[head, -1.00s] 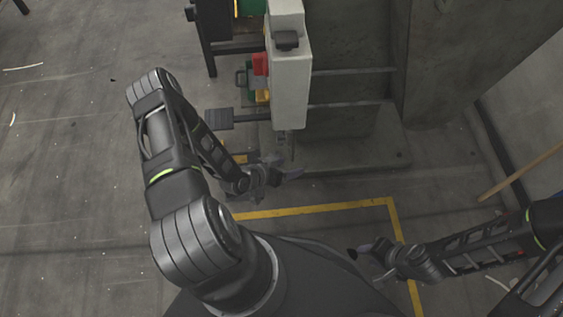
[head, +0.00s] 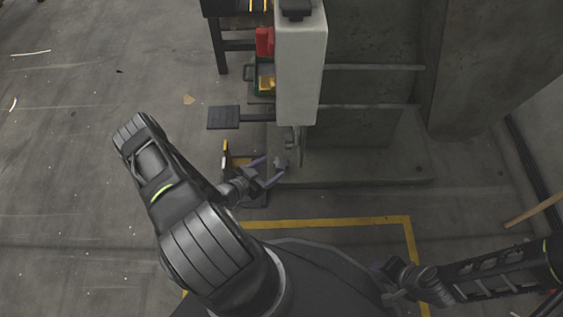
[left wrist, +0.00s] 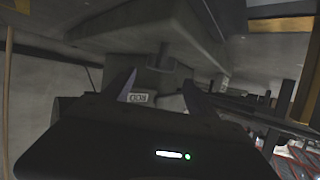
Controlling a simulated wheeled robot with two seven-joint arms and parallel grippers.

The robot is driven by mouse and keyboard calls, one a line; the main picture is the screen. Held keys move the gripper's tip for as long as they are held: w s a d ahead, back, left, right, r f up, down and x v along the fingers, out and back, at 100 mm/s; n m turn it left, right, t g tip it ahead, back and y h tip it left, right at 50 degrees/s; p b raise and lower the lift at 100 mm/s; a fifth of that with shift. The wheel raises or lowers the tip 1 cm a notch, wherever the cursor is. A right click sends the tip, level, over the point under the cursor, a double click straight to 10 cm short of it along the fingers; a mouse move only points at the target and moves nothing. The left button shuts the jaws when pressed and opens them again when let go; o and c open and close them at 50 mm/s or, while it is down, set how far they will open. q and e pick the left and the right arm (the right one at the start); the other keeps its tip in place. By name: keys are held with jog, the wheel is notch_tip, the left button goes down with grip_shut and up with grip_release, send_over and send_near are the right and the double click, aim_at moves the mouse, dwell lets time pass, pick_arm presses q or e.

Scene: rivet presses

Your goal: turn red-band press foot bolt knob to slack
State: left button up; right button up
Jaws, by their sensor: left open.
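The press (head: 300,75) stands at the top centre of the head view, a pale grey upright housing with a red part (head: 265,42) on its left side. A small grey knob (head: 281,163) is at its foot; in the left wrist view a T-shaped knob (left wrist: 162,62) sits ahead, beyond the fingertips. A small white label (left wrist: 140,98) is behind it, too small to read surely. My left gripper (head: 272,170) is open and empty, its fingers pointing at the knob, apparently not touching it. My right gripper (head: 385,268) is low right; its jaws are unclear.
A dark flat pedal-like plate (head: 224,117) sticks out left of the press. A yellow floor line (head: 330,222) runs in front. A concrete block (head: 375,95) and base stand behind the press. A wooden pole (head: 535,212) lies at right.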

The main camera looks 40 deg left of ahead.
aim_at(281, 162)
pick_arm(q)
jog(key=b+x, duration=0.2)
jog(key=x, duration=0.3)
jog(key=shift+w+f, duration=0.15)
jog(key=shift+w+d+f, duration=0.1)
jog(key=shift+w+f, duration=0.05)
jog(key=shift+w, duration=0.5)
jog(key=shift+c, duration=0.5)
jog(key=c, duration=1.3)
jog(key=shift+o, duration=0.2)
